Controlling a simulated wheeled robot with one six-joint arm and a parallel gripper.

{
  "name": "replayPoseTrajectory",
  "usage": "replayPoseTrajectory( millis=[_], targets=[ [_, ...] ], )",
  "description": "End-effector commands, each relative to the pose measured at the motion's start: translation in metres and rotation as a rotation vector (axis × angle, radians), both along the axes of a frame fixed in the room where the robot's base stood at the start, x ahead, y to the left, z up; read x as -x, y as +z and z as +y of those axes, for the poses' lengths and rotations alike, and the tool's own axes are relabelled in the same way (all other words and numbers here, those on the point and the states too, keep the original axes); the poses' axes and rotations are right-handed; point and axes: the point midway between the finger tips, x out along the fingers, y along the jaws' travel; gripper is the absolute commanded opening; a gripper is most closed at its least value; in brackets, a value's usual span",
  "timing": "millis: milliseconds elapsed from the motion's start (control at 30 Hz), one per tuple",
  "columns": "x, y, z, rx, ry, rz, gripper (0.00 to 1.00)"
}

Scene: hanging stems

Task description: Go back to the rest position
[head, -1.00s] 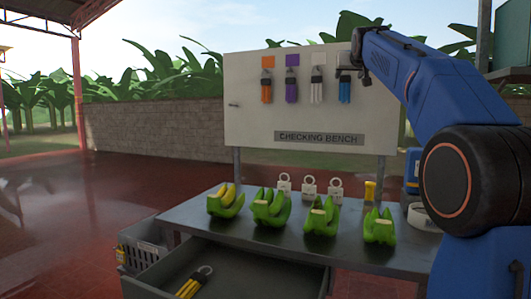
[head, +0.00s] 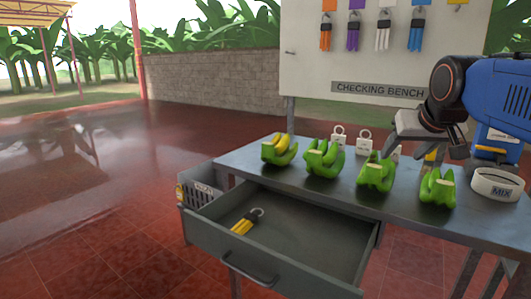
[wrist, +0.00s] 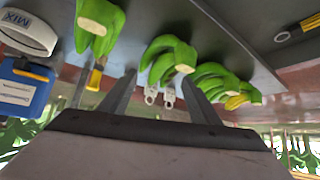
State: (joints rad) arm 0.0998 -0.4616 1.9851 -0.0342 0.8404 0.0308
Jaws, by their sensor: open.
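My gripper (head: 432,150) is at the right of the head view, low over the back of the checking bench (head: 312,177), below the upright panel. Its jaws are apart, with nothing seen between them. The wrist view also shows my gripper (wrist: 160,78) with both fingers spread and the space between them empty. Green banana hands and padlocks show beyond the fingers. From the head view I cannot tell whether the fingers touch anything on the bench.
Banana hands (head: 375,172) line the bench front. Padlocks (head: 339,137) stand behind them, and a white MIX ring (head: 497,184) lies at right. The panel (head: 350,60) holds hanging tag bundles. An open drawer (head: 330,262) juts forward, holding a yellow-tagged bundle (head: 247,222). Floor at left is clear.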

Motion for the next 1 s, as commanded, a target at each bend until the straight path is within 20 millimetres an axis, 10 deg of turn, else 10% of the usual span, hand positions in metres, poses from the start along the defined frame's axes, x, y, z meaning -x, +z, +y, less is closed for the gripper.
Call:
replayPoseTrajectory(
  millis=[500, 1000],
  targets=[
    [0.193, -0.224, 0.047, -0.03, 0.106, 0.313, 0.57],
    [0.224, -0.26, 0.051, -0.033, 0.123, 0.364, 0.57]
  ],
)
